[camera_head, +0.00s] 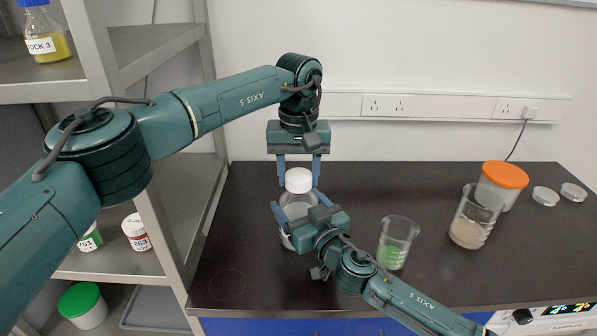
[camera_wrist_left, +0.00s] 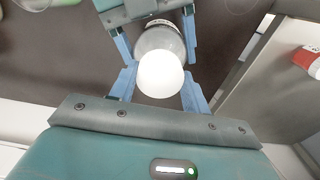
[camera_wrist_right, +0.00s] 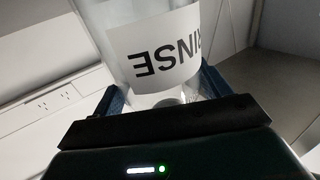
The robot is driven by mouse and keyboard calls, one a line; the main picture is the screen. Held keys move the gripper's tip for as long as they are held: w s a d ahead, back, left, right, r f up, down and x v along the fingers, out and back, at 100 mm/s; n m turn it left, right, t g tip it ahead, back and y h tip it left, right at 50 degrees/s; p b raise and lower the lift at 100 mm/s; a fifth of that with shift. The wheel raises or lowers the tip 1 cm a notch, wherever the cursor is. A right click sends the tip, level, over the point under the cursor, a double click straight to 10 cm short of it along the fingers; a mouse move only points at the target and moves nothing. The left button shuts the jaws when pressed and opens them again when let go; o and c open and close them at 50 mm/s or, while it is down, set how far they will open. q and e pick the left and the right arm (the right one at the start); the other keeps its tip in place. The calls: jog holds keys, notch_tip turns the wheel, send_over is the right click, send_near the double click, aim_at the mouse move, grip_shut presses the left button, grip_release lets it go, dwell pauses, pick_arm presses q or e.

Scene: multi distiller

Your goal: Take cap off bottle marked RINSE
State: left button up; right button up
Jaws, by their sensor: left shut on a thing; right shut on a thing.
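The clear bottle (camera_head: 298,204) stands upright on the dark bench, with a white cap (camera_head: 299,180) on its top. In the right wrist view its white label (camera_wrist_right: 155,50) reads RINSE, upside down. My left gripper (camera_head: 299,184) points down from above and is shut on the cap; the left wrist view shows its blue fingers on both sides of the white cap (camera_wrist_left: 160,74). My right gripper (camera_head: 298,206) comes in from the front right and is shut on the bottle's body. It hides part of the bottle's lower right side in the head view.
To the right stand a beaker of green liquid (camera_head: 397,244), a beaker with beige contents (camera_head: 472,222) and an orange-lidded jar (camera_head: 502,182). Two small clear round pieces (camera_head: 545,196) lie far right. A metal shelf (camera_head: 150,262) with bottles and jars borders the left. The front-left bench is clear.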

pick_arm(q)
jog(key=shift+c, duration=0.7)
jog(key=n, duration=0.6)
jog(key=shift+n, duration=0.3)
jog(key=n, duration=1.2)
jog(key=shift+r+n, duration=0.1)
jog(key=shift+n, duration=0.2)
jog(key=n, duration=1.6)
jog(key=shift+n, duration=0.4)
jog(key=n, duration=1.2)
jog(key=shift+r+n, duration=0.1)
jog(key=shift+n, duration=0.3)
jog(key=n, duration=0.5)
